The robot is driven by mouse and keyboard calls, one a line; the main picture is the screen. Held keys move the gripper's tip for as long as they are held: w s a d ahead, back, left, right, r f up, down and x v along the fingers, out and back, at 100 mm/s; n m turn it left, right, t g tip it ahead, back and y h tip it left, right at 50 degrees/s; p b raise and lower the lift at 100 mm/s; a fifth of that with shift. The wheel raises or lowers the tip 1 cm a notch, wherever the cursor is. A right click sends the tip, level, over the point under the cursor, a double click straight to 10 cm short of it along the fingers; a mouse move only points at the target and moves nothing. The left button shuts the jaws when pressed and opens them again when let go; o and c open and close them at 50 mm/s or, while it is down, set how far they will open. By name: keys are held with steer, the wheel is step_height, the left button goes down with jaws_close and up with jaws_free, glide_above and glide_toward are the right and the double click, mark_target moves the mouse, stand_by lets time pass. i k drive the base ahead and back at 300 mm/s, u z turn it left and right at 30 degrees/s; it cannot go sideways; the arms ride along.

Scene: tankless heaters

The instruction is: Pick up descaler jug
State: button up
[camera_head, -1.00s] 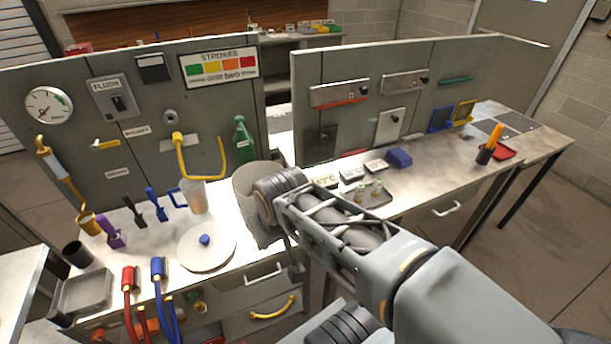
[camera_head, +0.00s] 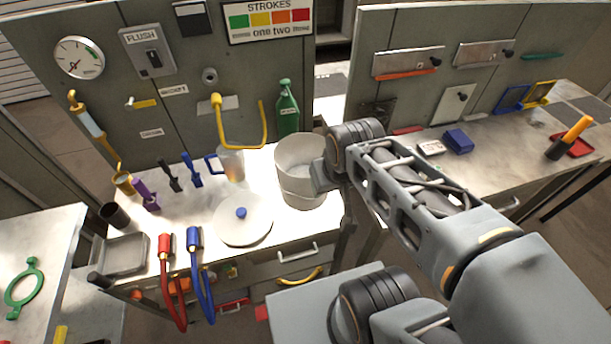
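A green bottle (camera_head: 288,107) with a pale label stands upright at the back of the left bench, against the grey panel. The label is too small to read. A translucent jug with a blue handle (camera_head: 230,165) stands to its left, near the panel. I cannot tell for sure which is the descaler jug. My arm reaches in from the lower right, and its dark joint is beside the white bucket, right of both vessels. My gripper's fingers do not show, and nothing held can be seen.
The white bucket (camera_head: 300,170) stands in front of the green bottle. A round white lid (camera_head: 242,222) with a blue knob lies left of it. Red (camera_head: 165,245) and blue (camera_head: 194,238) hoses hang at the front edge. A grey tray (camera_head: 122,255) sits at the left.

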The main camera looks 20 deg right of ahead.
mark_target(234, 167)
steer(key=k, duration=0.5)
steer(key=z, duration=2.2)
steer(key=k, duration=1.25)
steer(key=u, duration=2.2)
steer(key=i, duration=1)
